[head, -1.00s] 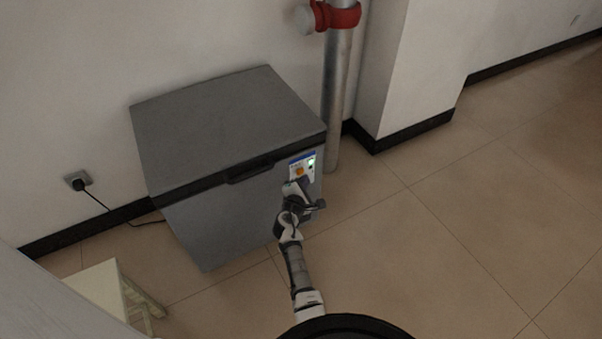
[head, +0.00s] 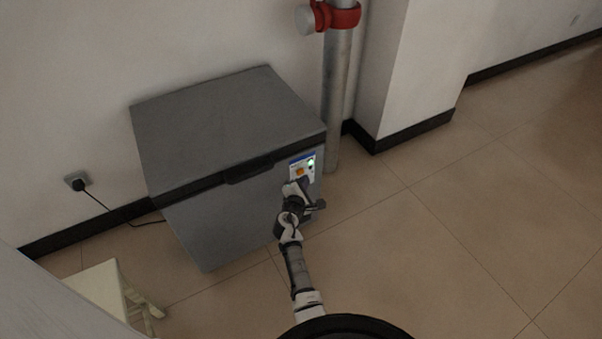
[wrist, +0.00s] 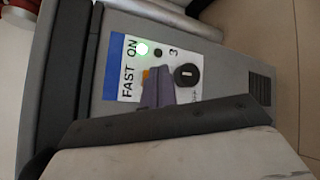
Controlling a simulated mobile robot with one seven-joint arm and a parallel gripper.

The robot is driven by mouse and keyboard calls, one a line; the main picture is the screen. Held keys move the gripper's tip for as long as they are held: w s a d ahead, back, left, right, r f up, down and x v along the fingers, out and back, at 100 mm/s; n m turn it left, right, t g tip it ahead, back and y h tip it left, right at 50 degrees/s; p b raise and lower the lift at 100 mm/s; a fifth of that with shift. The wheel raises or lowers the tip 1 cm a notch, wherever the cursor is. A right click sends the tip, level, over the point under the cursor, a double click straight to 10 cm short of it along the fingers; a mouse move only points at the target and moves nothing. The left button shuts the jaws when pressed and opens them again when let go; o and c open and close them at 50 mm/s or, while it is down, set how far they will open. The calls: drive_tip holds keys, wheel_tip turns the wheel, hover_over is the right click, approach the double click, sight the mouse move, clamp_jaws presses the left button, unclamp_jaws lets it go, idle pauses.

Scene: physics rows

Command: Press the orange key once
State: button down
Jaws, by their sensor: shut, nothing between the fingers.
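The orange key (head: 299,171) is on the white control panel at the upper right of the grey chest freezer's front (head: 225,225). In the wrist view only a small orange edge of the key (wrist: 146,74) shows beside my fingers; the rest is hidden. My gripper (head: 302,181) is shut and empty, its tip at the panel over the key. In the wrist view my gripper (wrist: 154,76) covers most of the key. I cannot tell whether the tip touches it or whether the key is pushed in.
A metal pipe (head: 337,95) stands right of the freezer. A pale stool (head: 100,290) is at lower left. Floor at right is clear.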

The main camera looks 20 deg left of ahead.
idle(0.7)
drive_tip(key=shift+w+a, duration=0.25)
drive_tip(key=shift+a, duration=0.05)
drive_tip(key=shift+w+a+b, duration=0.25)
drive_tip(key=shift+a+b, duration=0.05)
drive_tip(key=shift+b, duration=0.1)
idle(0.5)
idle(0.3)
drive_tip(key=shift+s+d+p, duration=0.4)
drive_tip(key=shift+s+d, duration=0.1)
drive_tip(key=shift+d, duration=0.1)
drive_tip(key=shift+d, duration=0.1)
drive_tip(key=shift+s+d+p, duration=0.5)
drive_tip(key=shift+s+d, duration=0.3)
drive_tip(key=shift+d, duration=0.15)
drive_tip(key=shift+s+d+p, duration=0.45)
drive_tip(key=shift+s+d, duration=0.3)
drive_tip(key=shift+d, duration=0.2)
